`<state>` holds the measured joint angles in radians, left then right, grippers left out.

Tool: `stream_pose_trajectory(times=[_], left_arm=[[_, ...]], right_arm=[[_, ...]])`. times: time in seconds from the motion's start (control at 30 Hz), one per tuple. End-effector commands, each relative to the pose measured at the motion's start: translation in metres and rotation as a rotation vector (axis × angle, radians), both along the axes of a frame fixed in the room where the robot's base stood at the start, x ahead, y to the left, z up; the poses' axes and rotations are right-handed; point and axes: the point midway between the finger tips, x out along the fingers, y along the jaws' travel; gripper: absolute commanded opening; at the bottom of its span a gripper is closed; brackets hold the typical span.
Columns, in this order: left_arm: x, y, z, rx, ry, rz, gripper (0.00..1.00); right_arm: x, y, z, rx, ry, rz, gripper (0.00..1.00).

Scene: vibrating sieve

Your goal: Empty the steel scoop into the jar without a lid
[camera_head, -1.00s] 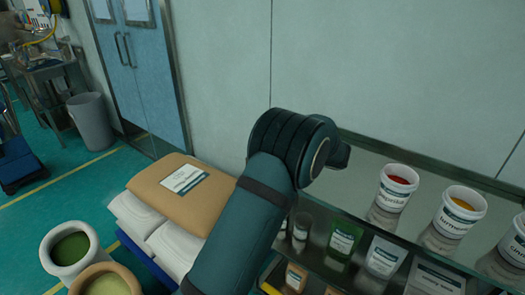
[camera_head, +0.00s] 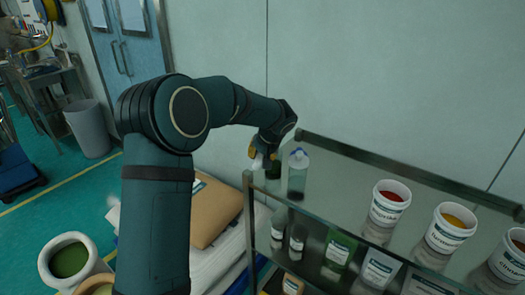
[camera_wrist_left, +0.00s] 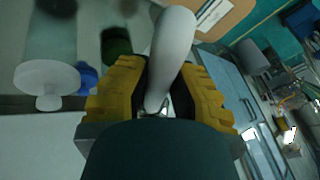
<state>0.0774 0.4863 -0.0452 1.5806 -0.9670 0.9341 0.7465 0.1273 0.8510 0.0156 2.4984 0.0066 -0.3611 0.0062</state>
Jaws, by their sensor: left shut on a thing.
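My left gripper (camera_head: 262,158) is over the left end of the steel shelf. In the left wrist view its yellow fingers (camera_wrist_left: 160,92) are shut on a pale, smooth, elongated thing, which I take to be the steel scoop (camera_wrist_left: 172,50). Its contents cannot be made out. A small jar with dark green in it (camera_head: 273,180) stands on the shelf just below the gripper, partly hidden by it. In the wrist view a dark green round opening (camera_wrist_left: 116,44), apparently this jar, lies beside the scoop, with no lid visible. My right gripper is not in view.
A clear bottle (camera_head: 298,176) stands close right of the jar; its blue cap (camera_wrist_left: 88,78) shows in the wrist view. White tubs of red (camera_head: 390,204) and yellow powder (camera_head: 450,228) stand further right. Pouches and small jars fill the lower shelf.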

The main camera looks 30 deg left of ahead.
Motion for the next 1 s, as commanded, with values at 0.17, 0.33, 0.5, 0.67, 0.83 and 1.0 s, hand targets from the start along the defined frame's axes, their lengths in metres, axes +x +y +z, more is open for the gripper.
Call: stream_pose_trajectory(times=[0.17, 0.33, 0.5, 0.67, 0.83, 1.0], left_arm=[[-0.004, 0.009, 0.008, -0.188, -0.085, 0.008, 0.00], [-0.005, 0.012, 0.013, -0.336, -0.150, 0.005, 0.00], [-0.007, 0.015, 0.015, -0.448, -0.199, 0.005, 0.00], [-0.006, 0.014, 0.024, -0.494, -0.224, -0.001, 0.00], [-0.006, 0.014, 0.037, -0.492, -0.224, -0.001, 0.00], [-0.006, 0.014, 0.051, -0.490, -0.222, 0.000, 0.00]], right_arm=[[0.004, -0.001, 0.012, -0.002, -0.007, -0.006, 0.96], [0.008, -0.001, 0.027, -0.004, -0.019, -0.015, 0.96], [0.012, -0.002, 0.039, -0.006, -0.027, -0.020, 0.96], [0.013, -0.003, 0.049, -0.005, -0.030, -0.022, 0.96], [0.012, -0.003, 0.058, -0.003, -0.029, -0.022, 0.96], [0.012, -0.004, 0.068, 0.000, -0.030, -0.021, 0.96]])
